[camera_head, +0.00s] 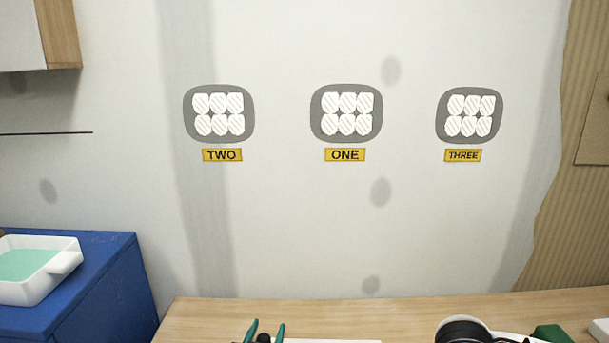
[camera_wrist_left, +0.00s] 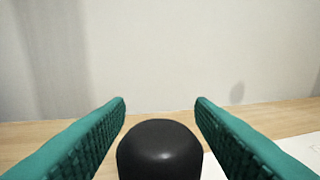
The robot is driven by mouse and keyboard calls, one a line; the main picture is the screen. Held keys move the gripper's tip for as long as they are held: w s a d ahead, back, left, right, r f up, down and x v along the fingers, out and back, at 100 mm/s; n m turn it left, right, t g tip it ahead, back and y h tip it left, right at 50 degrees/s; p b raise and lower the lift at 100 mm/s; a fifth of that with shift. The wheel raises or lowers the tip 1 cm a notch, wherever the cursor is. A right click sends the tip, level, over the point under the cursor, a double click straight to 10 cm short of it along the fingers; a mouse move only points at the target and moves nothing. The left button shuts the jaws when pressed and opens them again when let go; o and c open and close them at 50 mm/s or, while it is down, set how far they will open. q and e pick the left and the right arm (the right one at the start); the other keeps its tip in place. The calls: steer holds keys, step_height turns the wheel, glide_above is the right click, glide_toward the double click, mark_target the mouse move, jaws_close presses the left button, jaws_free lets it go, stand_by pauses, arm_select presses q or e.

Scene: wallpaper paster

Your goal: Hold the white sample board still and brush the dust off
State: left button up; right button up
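The white sample board (camera_head: 335,341) seems to be the pale strip at the bottom edge of the head view, mostly cut off. A white flat surface (camera_wrist_left: 302,148) also shows at lower right in the left wrist view. My left gripper (camera_head: 265,329) has its two teal fingers apart beside the strip's left end; in the left wrist view the fingers (camera_wrist_left: 160,103) are open with wall and tabletop between the tips. A black rounded shape (camera_wrist_left: 159,150) sits low between them; I cannot tell whether it is part of my gripper. No brush or dust is recognisable. My right gripper is not recognisable.
The wooden tabletop (camera_head: 215,318) is bare at left. A dark green object (camera_head: 552,334) and a white piece (camera_head: 600,328) are at right. A white tray (camera_head: 62,262) with teal contents stands on a blue cabinet (camera_head: 110,275). Wall panels above are labelled TWO, ONE and THREE.

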steer(key=shift+r, duration=0.1)
arm_select(q)
steer(key=shift+s+a+r+p, duration=0.1)
steer(key=shift+s+a+p, duration=0.05)
steer(key=shift+s+p, duration=0.45)
arm_select(e)
steer(key=shift+r, duration=0.55)
arm_select(q)
steer(key=shift+s, duration=0.35)
arm_select(e)
steer(key=shift+r, duration=0.15)
arm_select(q)
steer(key=shift+w, duration=0.2)
steer(key=shift+w, duration=0.75)
arm_select(e)
steer(key=shift+f, duration=0.3)
arm_select(q)
jaws_close()
steer(key=shift+f, duration=0.2)
